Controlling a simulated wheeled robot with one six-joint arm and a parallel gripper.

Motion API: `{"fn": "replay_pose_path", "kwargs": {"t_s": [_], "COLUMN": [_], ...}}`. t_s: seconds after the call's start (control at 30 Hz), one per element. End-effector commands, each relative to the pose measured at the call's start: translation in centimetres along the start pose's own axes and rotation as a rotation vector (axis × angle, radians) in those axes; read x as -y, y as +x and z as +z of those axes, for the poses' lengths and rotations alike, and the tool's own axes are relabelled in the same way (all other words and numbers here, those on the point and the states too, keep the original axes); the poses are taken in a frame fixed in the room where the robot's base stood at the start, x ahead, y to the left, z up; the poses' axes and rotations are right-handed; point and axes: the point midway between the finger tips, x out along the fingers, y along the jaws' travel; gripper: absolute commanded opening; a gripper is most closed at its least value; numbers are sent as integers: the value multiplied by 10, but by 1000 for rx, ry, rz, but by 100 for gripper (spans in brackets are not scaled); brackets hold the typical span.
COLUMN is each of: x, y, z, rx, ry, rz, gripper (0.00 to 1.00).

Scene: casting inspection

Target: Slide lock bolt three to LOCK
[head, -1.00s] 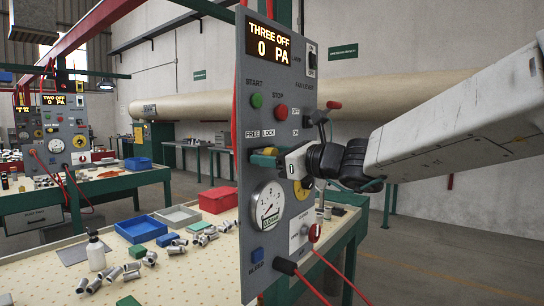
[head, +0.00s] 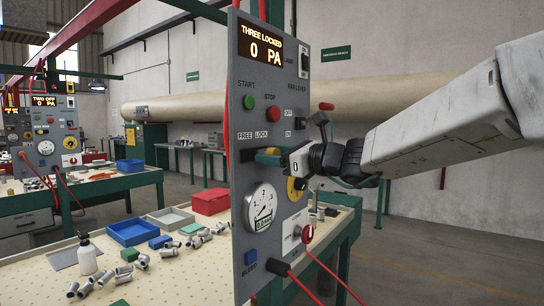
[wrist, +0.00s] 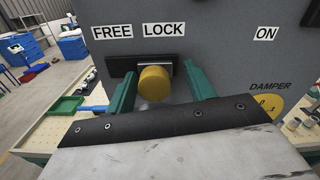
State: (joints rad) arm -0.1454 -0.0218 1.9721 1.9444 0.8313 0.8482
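The grey panel (head: 262,210) of station three stands upright, and its display (head: 267,47) reads THREE LOCKED, 0 PA. The lock bolt has a round yellow knob (wrist: 154,83) in a dark slot (wrist: 122,66) under the FREE and LOCK labels. In the wrist view the knob sits at the slot's right part, below LOCK (wrist: 164,30). My gripper (wrist: 160,76) has its two green fingers on either side of the knob. The left finger is close against the knob; a gap shows to the right finger. In the head view my gripper (head: 270,157) largely hides the bolt.
A pressure gauge (head: 261,207), a yellow DAMPER dial (wrist: 265,106), green and red buttons and a red-cabled lower corner share the panel. Behind it, a bench (head: 30,277) holds blue, grey and red bins and several metal castings. Open floor lies at the right.

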Motion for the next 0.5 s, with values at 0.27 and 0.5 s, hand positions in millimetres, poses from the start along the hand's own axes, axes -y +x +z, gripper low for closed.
{"fn": "replay_pose_path", "kwargs": {"t_s": [0.27, 0.5], "x": [-2, -2], "y": [1, -22], "z": [0, 1], "rx": [0, 1], "ry": [1, 0], "rz": [3, 1], "gripper": [52, 52]}}
